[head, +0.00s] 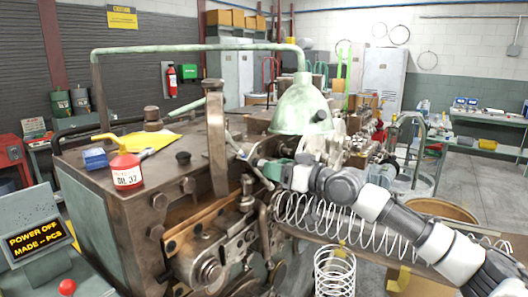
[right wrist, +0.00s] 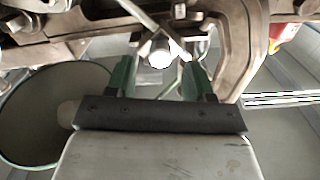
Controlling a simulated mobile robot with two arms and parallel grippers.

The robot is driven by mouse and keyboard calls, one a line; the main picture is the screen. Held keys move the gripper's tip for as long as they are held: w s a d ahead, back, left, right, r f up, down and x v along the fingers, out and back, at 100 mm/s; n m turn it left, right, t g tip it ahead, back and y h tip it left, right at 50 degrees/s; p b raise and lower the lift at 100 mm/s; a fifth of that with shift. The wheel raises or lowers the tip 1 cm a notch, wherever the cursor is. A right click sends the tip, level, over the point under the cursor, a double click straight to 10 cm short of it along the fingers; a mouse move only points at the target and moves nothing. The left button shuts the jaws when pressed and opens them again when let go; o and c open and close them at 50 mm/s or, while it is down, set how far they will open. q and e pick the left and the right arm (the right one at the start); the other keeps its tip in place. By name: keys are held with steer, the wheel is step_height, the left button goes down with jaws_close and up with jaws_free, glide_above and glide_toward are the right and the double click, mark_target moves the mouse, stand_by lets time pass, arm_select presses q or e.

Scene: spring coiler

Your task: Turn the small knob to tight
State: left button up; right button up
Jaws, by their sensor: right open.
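My right gripper (head: 262,165) reaches in from the right, in front of the spring coiler (head: 200,195), below its pale green lamp shade. In the right wrist view its two green fingers (right wrist: 158,66) are open, with a gap between them. A small bright metal round end (right wrist: 160,54), perhaps the small knob, shows between the fingertips, close to them. I cannot tell whether a finger touches it. In the head view this spot is hidden by my gripper, and no tight mark can be read. My left gripper is not in view.
A red and white oil can (head: 126,171), a blue box (head: 95,158) and a yellow cloth (head: 150,141) lie on the machine top. A long wire spring (head: 330,217) lies under my right arm. A display (head: 35,240) at the left reads POWER OFF.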

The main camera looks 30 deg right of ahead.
mark_target(261, 164)
steer(key=p+x, duration=0.1)
steer(key=x, duration=0.2)
steer(key=shift+w+a, duration=0.15)
steer(key=shift+w, duration=0.2)
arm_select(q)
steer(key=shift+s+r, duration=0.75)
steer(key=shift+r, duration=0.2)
arm_select(e)
steer(key=shift+w+a, duration=0.15)
steer(key=shift+w, duration=0.1)
steer(key=shift+f, duration=0.1)
steer(key=shift+c, duration=0.2)
steer(key=c, duration=0.9)
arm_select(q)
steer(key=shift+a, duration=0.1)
